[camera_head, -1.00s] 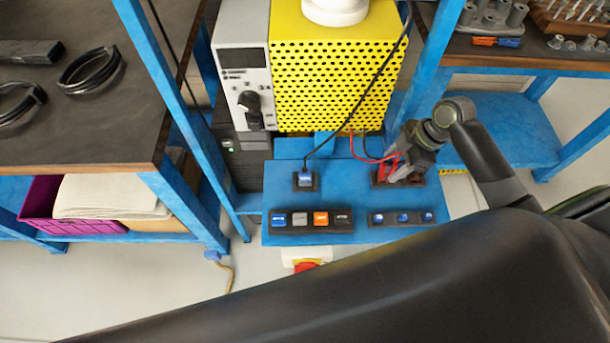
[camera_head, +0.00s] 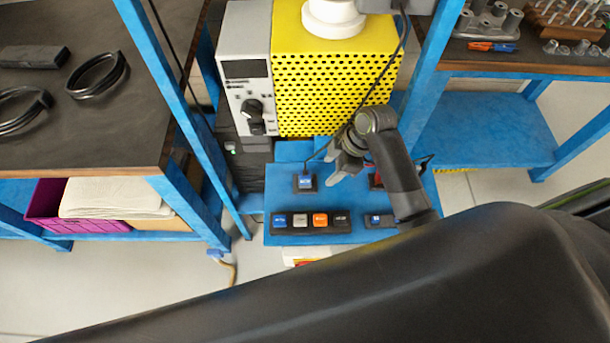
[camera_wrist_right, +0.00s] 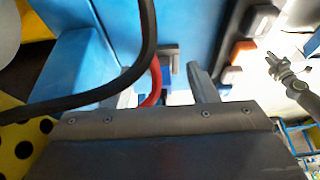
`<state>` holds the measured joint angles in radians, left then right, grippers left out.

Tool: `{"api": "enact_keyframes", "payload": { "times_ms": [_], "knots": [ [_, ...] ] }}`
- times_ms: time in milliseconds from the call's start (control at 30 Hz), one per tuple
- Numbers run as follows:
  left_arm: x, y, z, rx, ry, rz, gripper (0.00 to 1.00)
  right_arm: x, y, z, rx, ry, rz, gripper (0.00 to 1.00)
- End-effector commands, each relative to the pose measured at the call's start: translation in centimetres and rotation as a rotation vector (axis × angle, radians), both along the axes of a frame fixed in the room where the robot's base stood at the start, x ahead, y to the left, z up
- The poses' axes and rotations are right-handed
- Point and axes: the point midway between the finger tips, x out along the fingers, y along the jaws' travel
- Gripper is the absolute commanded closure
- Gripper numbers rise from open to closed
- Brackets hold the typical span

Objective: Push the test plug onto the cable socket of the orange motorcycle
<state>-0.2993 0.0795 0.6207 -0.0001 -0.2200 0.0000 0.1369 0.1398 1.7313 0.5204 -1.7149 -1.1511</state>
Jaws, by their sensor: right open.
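A blue-topped plug (camera_head: 305,182) with a black cable sits in a dark holder on the blue test panel (camera_head: 290,205). My right gripper (camera_head: 340,172) is open and empty just right of it, apart from it. In the right wrist view its two fingers (camera_wrist_right: 163,88) are spread, with a red cable (camera_wrist_right: 155,80) and the black cable (camera_wrist_right: 147,35) crossing in front. A red part (camera_head: 376,179) at the panel's right shows partly behind my right arm. A gripper, seemingly my left (camera_wrist_right: 285,72), is small at the right wrist view's edge. I see no orange motorcycle or cable socket.
A row of buttons (camera_head: 310,222) lies along the panel's front. A yellow perforated box (camera_head: 335,80) and a grey control unit (camera_head: 245,75) stand behind. Blue posts (camera_head: 170,90) flank the panel. A bench with black cable coils (camera_head: 98,75) is left.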

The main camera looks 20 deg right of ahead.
Motion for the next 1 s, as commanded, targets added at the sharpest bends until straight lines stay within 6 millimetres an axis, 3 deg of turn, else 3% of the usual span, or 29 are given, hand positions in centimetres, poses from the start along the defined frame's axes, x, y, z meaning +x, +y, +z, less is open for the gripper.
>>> {"api": "enact_keyframes", "payload": {
  "times_ms": [233, 767, 1000],
  "knots": [
    [-0.1, 0.0, 0.9, 0.000, 0.002, 0.000, 0.70, 1.0, 3.4, 0.1, 0.003, 0.001, 0.001, 0.47],
    [-0.2, 0.0, 1.2, 0.000, 0.002, 0.000, 0.70, 1.3, 4.8, 0.1, 0.004, 0.001, 0.001, 0.47],
    [-0.2, 0.0, 1.4, 0.000, 0.003, 0.000, 0.70, 1.6, 6.0, -3.1, 0.000, 0.004, -0.001, 0.47]
  ]
}}
